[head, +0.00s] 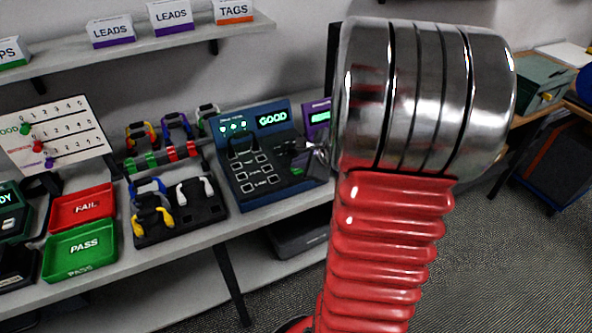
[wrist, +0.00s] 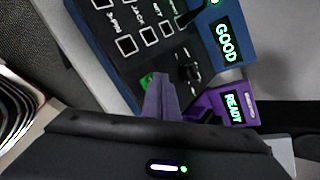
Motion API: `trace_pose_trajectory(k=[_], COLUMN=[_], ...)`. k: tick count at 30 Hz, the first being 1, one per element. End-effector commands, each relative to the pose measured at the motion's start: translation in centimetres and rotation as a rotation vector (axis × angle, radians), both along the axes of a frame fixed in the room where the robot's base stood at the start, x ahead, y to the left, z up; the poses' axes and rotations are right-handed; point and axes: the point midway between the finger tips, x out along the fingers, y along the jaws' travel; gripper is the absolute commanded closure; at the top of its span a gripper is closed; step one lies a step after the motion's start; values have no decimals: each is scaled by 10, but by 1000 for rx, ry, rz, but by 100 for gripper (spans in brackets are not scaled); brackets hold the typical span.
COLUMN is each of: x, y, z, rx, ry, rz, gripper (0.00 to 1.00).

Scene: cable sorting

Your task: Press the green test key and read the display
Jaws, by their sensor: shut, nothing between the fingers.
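The blue tester (head: 303,187) stands on the bench; its panel has several white-framed keys. Its display (head: 272,119) reads GOOD, and the display also reads GOOD in the wrist view (wrist: 226,42). The green test key (wrist: 146,81) shows in the wrist view beside and partly behind my fingertips. My gripper (wrist: 158,78) is shut and empty, its fingers pointing at the panel right at the key. I cannot tell whether they touch or press it. In the head view my gripper (head: 320,153) is at the tester's right side, partly hidden by my arm.
A purple unit (wrist: 207,103) reading READY stands right beside the tester. A black cable (head: 242,146) lies on the tester. Left of it are a black cable holder (head: 205,215), the red FAIL tray (head: 82,228) and the green PASS tray (head: 80,265). A shelf (head: 130,50) overhangs the bench.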

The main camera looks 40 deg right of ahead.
Motion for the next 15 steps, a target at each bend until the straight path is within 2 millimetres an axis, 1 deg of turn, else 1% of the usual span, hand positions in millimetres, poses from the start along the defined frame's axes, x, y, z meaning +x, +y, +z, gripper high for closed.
trace_pose_trajectory(k=[6, 15], x=[0, 0], y=[-1, 0], z=[9, 9], rx=[-1, -1], ry=[-1, -1], rz=[0, -1], gripper=[100, 100])
